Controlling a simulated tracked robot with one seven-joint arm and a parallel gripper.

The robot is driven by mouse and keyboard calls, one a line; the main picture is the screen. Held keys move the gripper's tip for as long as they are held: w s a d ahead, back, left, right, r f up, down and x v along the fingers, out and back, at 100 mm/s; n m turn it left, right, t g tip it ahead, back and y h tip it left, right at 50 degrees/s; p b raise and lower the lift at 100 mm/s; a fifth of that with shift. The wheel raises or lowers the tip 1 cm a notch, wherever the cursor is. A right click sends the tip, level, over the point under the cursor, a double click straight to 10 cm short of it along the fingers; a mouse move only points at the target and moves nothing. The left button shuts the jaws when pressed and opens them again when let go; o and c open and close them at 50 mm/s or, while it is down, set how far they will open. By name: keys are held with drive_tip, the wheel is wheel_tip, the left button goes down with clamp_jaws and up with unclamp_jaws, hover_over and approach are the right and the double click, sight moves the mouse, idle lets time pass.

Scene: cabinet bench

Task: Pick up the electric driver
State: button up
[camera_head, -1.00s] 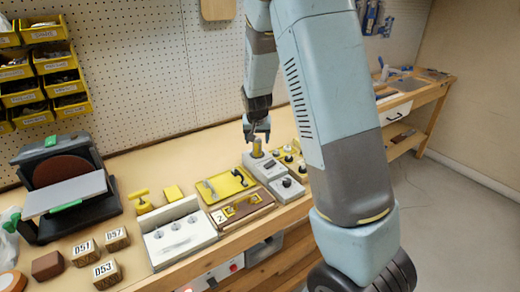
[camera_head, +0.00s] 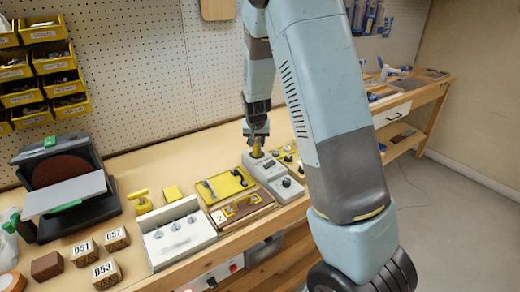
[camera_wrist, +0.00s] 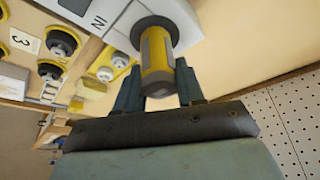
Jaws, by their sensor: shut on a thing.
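The electric driver, a yellow cylinder with a grey stripe and grey end, stands upright in the grey block (camera_head: 264,168) on the bench; its yellow body (camera_head: 257,150) shows just under my gripper (camera_head: 257,138). In the wrist view the driver (camera_wrist: 156,62) lies between the two dark fingers of my gripper (camera_wrist: 158,88). My gripper is shut on the driver. The driver's lower end is hidden in the block (camera_wrist: 152,12), and the fingers' contact is partly hidden behind the driver.
A second grey unit (camera_head: 287,189) with a black knob stands close in front of the block. A yellow tray (camera_head: 226,187) and a brown numbered board (camera_head: 240,207) lie to the left. The pegboard wall (camera_head: 150,60) rises behind the bench.

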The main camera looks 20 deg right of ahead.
clamp_jaws()
wheel_tip(320, 180, up, 10)
drive_tip(key=shift+r, duration=0.1)
idle(0.4)
